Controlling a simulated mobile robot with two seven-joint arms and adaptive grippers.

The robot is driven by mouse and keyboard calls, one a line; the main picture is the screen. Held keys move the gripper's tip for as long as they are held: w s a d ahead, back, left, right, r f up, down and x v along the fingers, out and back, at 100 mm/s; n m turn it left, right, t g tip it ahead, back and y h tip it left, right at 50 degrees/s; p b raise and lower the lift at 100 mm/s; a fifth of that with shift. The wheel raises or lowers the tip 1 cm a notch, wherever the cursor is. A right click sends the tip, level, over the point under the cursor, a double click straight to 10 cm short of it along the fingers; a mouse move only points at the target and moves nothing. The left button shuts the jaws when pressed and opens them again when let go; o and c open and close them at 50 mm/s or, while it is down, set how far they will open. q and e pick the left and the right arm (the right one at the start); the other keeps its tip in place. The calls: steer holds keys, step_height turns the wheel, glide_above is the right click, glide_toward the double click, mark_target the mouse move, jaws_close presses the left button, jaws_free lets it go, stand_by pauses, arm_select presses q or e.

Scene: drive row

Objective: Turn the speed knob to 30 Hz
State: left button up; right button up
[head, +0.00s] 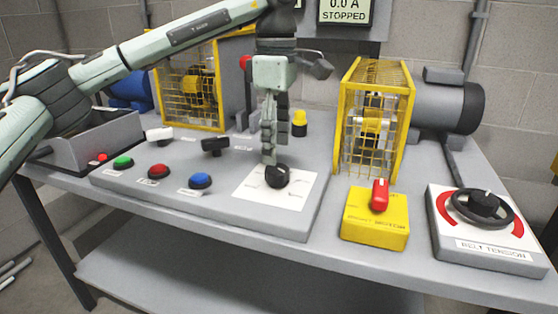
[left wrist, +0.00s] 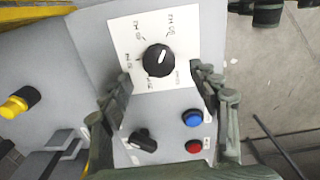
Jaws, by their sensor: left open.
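The speed knob (head: 277,178) is a round black knob on a white dial plate (head: 298,197) on the grey sloped panel. In the left wrist view the knob (left wrist: 158,61) bears a short white pointer line, tilted slightly to the right of the picture's top. The Hz labels around it are too blurred to read surely. My left gripper (head: 269,160) points down just above the knob in the head view. In the left wrist view its open fingers (left wrist: 162,82) stand apart, near the knob's lower left and lower right, with nothing between them. My right gripper is not in view.
Green, red and blue (head: 200,181) buttons and a black selector (head: 214,145) sit left of the dial. A yellow box with a red switch (head: 380,194), a belt tension wheel (head: 482,207) and yellow cages (head: 370,120) stand around. A display (head: 345,11) reads 0.0 A STOPPED.

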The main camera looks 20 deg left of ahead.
mark_target(277, 168)
arm_select(q)
step_height(277, 168, down, 5)
stand_by(0.3)
steer(key=shift+c, duration=0.2)
steer(key=c, duration=1.1)
